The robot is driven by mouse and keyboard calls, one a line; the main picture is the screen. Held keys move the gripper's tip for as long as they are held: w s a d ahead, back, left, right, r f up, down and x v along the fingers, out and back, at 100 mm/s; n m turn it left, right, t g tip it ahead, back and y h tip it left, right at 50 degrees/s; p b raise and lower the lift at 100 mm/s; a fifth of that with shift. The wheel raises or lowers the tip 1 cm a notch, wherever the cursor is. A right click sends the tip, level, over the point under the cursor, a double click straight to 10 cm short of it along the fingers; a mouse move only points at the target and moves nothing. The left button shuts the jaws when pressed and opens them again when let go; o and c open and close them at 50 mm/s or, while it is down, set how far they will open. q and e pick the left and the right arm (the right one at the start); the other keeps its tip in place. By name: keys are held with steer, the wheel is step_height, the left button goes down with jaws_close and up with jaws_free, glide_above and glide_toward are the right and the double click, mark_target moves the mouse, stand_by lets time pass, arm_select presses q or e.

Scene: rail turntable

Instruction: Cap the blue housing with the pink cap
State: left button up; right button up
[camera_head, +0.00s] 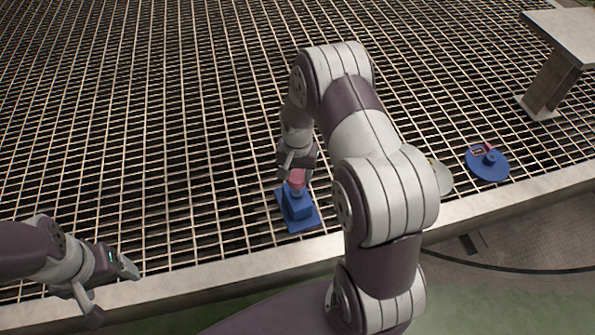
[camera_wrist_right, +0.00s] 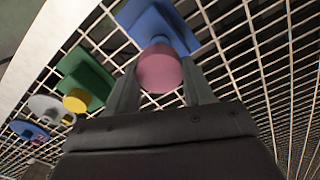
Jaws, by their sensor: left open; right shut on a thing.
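The blue housing (camera_head: 299,211) sits on the grating near its front edge, a square base with a raised block. It also shows at the top of the right wrist view (camera_wrist_right: 181,27). My right gripper (camera_head: 297,172) is shut on the pink cap (camera_head: 297,178), directly above the housing. In the right wrist view the round pink cap (camera_wrist_right: 160,70) lies between the two fingers and overlaps the housing's raised part. I cannot tell whether cap and housing touch. My left gripper (camera_head: 108,289) is open and empty at the lower left, apart from the housing.
The right wrist view shows a green plate (camera_wrist_right: 88,72) with a yellow round part (camera_wrist_right: 77,100) near the housing. A pale disc (camera_head: 441,178), partly behind my right arm, and a blue disc (camera_head: 487,166) lie further right. A stone ledge (camera_head: 230,282) borders the grating; a table (camera_head: 570,35) stands upper right.

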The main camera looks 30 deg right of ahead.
mark_target(297, 191)
step_height(297, 191, down, 4)
steer(key=b, duration=0.3)
steer(key=shift+f+b, duration=0.1)
steer(key=shift+b, duration=0.2)
arm_select(q)
steer(key=shift+f+b, duration=0.35)
steer(key=shift+f, duration=2.25)
arm_select(e)
steer(key=shift+f, duration=0.95)
steer(key=shift+f, duration=0.2)
steer(key=o, duration=1)
steer(key=shift+r, duration=0.1)
step_height(297, 191, up, 12)
steer(key=p, duration=0.5)
steer(key=shift+r, duration=0.25)
arm_select(q)
step_height(297, 191, up, 5)
steer(key=shift+r, duration=0.1)
arm_select(e)
steer(key=shift+w, duration=0.1)
